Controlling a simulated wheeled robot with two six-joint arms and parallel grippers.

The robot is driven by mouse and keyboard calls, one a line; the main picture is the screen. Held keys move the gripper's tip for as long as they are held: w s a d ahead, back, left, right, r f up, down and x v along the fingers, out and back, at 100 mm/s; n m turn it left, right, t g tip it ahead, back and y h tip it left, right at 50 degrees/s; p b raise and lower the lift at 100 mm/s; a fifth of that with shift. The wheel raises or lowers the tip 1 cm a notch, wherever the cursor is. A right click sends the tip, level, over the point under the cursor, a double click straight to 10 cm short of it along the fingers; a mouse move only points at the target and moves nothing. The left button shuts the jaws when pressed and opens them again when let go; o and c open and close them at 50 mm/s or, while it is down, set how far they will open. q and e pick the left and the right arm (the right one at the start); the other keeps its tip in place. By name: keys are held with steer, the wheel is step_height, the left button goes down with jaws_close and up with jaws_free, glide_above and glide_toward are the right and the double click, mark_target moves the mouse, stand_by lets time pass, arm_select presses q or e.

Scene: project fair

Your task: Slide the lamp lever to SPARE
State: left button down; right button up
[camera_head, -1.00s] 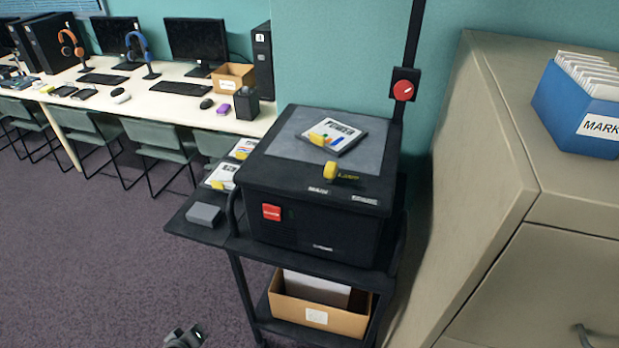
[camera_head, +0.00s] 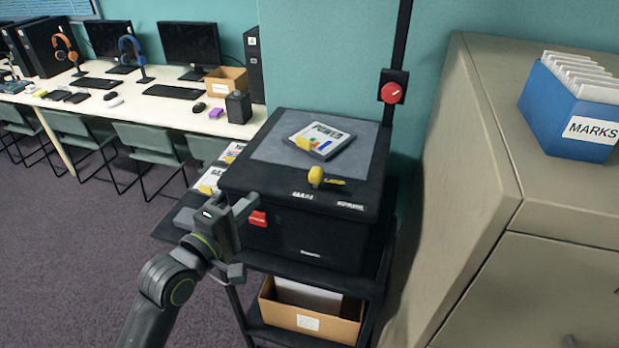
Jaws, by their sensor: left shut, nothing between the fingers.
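The lamp lever has a yellow knob (camera_head: 316,176) on the top front of the black projector box (camera_head: 300,232), beside a yellow LAMP label. The MAIN label (camera_head: 302,195) is just in front of the knob, slightly left. The SPARE label (camera_head: 350,206) is further right along the front edge. The knob stands nearer MAIN than SPARE. My left gripper (camera_head: 243,208) is shut and empty at the box's front left corner, left of and lower in the picture than the knob, apart from it. It hides part of the side shelf. My right gripper is not in view.
A red switch (camera_head: 258,218) is on the front, close to my left gripper. A dark pole with a red dial (camera_head: 391,92) stands behind. A beige cabinet (camera_head: 480,130) bounds the right side.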

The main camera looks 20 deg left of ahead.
mark_target(298, 192)
arm_select(q)
steer(key=shift+d+r, duration=0.1)
steer(key=shift+r, duration=0.1)
steer(key=p+x, duration=0.1)
steer(key=x, duration=0.9)
steer(key=d+p, duration=0.1)
steer(key=d, duration=0.1)
steer(key=shift+d, duration=0.25)
steer(key=shift+s+d+f, duration=0.1)
steer(key=shift+d, duration=0.65)
